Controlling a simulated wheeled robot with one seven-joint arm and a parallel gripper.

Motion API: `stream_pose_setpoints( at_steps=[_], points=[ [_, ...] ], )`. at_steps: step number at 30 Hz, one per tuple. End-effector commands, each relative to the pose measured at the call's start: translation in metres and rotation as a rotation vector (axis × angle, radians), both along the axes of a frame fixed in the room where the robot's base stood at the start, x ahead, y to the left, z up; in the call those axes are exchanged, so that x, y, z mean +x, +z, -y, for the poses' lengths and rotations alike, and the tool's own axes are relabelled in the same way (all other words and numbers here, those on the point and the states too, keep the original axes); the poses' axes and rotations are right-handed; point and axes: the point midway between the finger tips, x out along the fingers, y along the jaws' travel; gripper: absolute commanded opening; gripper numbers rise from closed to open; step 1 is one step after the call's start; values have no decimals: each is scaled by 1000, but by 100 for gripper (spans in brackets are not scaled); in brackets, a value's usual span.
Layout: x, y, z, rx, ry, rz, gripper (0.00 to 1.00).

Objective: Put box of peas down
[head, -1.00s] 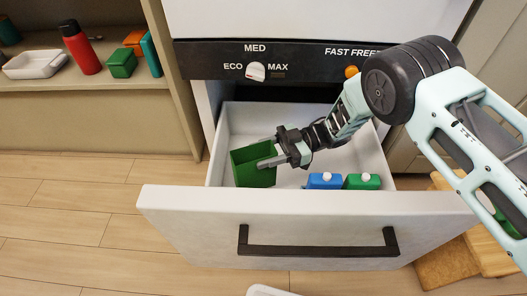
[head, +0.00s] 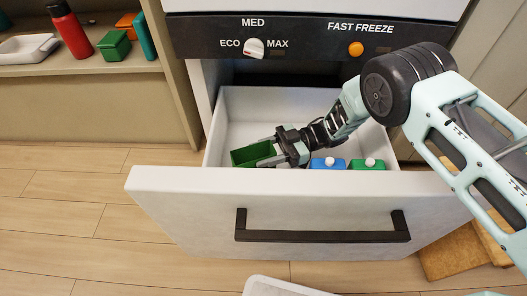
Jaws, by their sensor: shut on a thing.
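The box of peas is a green box (head: 246,155) inside the open white drawer (head: 225,115), at its left side. My gripper (head: 268,156) reaches into the drawer from the right and is shut on the green box. The drawer front hides the lower part of the box, so I cannot tell whether it touches the drawer floor.
A blue carton (head: 327,163) and a green carton (head: 368,164) with white caps stand in the drawer, right of my gripper. A shelf at the left holds a red bottle (head: 70,32), a white dish (head: 28,48) and a green container (head: 115,45). A white-rimmed object (head: 280,287) shows at the bottom edge.

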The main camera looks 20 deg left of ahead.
Motion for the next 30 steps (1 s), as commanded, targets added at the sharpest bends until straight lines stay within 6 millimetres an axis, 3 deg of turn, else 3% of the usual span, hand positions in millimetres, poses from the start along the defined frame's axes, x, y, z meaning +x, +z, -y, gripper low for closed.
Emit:
stream_pose_setpoints(
  at_steps=[14,15,17,26,30],
  points=[
    [0,-5,0,1,0,0,0],
    [0,-4,0,1,0,0,51],
    [0,-4,0,1,0,0,67],
    [0,-5,1,-1,0,-1,71],
    [8,-2,10,-1,-2,-1,71]
  ],
)
